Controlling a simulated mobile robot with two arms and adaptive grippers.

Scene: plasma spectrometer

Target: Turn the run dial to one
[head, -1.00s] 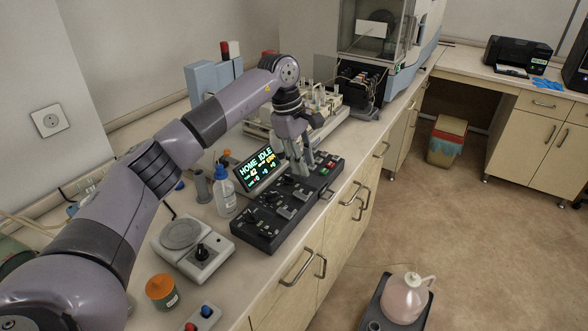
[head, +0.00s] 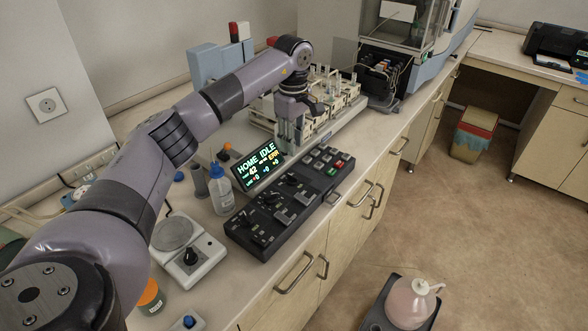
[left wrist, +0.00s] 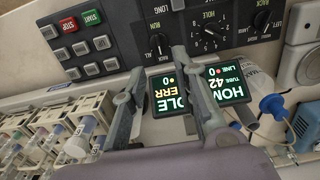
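The control panel (head: 300,203) is a long black box on the bench with several black knobs and a keypad. The run dial (head: 293,179) appears to be the knob nearest the keypad; in the left wrist view, a knob (left wrist: 158,42) carries a small label that seems to read RUN. My left gripper (head: 289,143) is behind the panel, near the lit display (head: 260,165), apart from the dial. In the left wrist view its two fingers (left wrist: 166,98) are spread in front of the display, with nothing between them. My right gripper is not in view.
A white bottle with a blue cap (head: 221,190) stands left of the display. Vial racks (head: 340,98) stand behind the gripper. A small white device with a round plate (head: 188,256) sits nearer.

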